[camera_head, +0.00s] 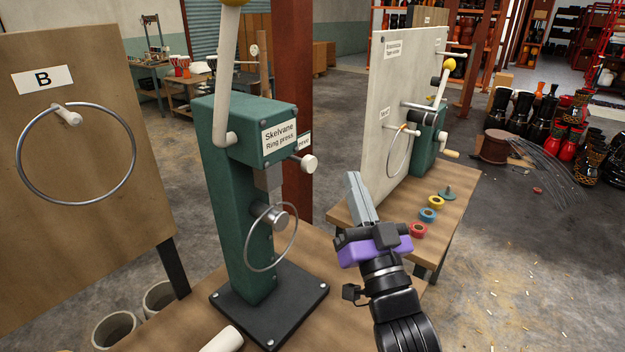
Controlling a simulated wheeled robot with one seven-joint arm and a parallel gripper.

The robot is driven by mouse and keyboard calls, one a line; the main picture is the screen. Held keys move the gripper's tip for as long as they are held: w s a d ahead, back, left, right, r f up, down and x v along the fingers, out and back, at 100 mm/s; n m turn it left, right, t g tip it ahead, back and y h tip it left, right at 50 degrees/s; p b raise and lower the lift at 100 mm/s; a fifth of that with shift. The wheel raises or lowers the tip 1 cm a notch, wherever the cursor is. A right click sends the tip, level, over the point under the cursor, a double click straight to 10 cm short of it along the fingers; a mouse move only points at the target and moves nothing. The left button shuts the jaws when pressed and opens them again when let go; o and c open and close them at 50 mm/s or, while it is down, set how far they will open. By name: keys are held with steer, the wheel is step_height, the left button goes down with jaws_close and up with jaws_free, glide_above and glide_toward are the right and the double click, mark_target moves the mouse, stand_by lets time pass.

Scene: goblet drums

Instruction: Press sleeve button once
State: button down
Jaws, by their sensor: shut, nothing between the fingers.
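The green press (240,190) labelled "Skelvane Ring press" stands on a black base plate. A pale round knob (303,163) sticks out of its right side, by a small label that is hard to read. A metal ring (270,262) hangs around a peg low on the press. My gripper (353,178), with grey fingers and a purple body, is shut and empty. In the picture it is right of the press and points up, apart from the knob; the distance in depth is unclear.
A board marked B (80,270) with a large ring (22,155) on a peg stands left. Right behind my gripper is a wooden table (455,200) with a pale panel (392,75), a second green press (426,150) and several coloured rings. Drums stand far right.

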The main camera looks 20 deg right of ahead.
mark_target(315, 160)
steer(key=shift+w+a+b, duration=0.75)
steer(key=shift+w+b, duration=0.3)
steer(key=shift+w+a+b, duration=0.75)
steer(key=shift+w+b, duration=0.3)
stand_by(0.6)
steer(key=shift+w+a+b, duration=0.25)
steer(key=shift+w+b, duration=0.05)
steer(key=shift+b, duration=0.2)
steer(key=shift+w+a+b, duration=0.55)
steer(key=shift+w+b, duration=0.15)
steer(key=shift+w, duration=0.05)
stand_by(1.1)
steer(key=shift+s+d, duration=0.1)
steer(key=shift+s+d+p, duration=0.65)
steer(key=shift+s+p, duration=0.1)
steer(key=shift+s, duration=0.2)
steer(key=shift+d, duration=0.1)
